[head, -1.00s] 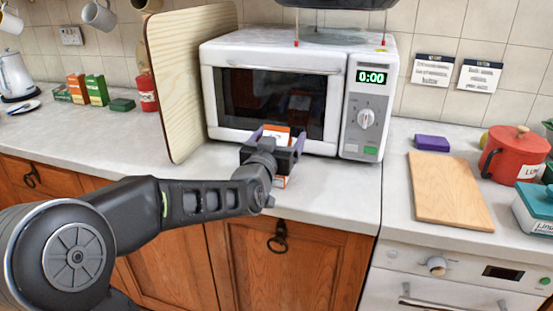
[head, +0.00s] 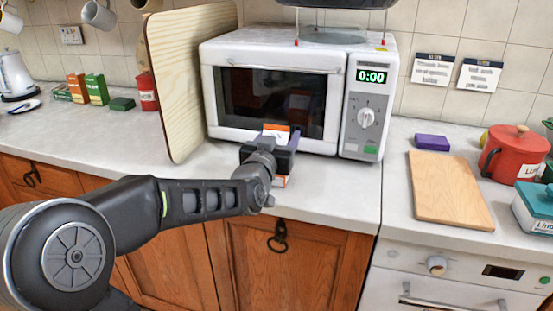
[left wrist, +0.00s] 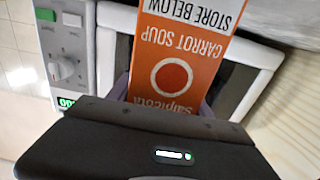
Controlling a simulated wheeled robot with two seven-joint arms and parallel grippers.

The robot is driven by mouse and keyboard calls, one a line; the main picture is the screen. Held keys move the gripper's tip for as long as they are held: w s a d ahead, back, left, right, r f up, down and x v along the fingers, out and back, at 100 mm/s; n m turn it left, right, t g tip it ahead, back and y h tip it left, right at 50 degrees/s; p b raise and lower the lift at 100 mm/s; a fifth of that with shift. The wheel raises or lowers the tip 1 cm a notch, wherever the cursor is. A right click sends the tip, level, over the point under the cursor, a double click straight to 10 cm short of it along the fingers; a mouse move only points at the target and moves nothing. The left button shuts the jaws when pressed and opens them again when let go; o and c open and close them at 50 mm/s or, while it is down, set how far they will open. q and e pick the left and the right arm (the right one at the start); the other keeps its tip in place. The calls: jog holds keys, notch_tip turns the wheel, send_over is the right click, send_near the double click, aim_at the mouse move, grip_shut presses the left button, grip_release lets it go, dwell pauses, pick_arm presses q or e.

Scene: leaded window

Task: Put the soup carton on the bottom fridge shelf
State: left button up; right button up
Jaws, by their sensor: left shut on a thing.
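The soup carton is orange and white (head: 277,131) and stands in front of the microwave on the counter, mostly hidden behind my left gripper in the head view. In the left wrist view the carton (left wrist: 178,70) fills the middle and shows upside-down "CARROT SOUP" and "STORE BELOW" lettering. My left gripper (head: 281,144) is shut on the carton, its purple fingers at the carton's sides. My right gripper is not in view. No fridge or fridge shelf is in view.
The white microwave (head: 345,52) stands right behind the carton, with a wooden board (head: 180,85) upright at its left. A cutting board (head: 448,190), purple block (head: 432,142) and red canister (head: 515,155) are at the right. The counter front left of the carton is clear.

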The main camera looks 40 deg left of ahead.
pick_arm(q)
grip_shut()
jog(key=shift+r, duration=0.1)
dwell(0.4)
notch_tip(320, 180, up, 10)
jog(key=p, duration=0.2)
dwell(0.8)
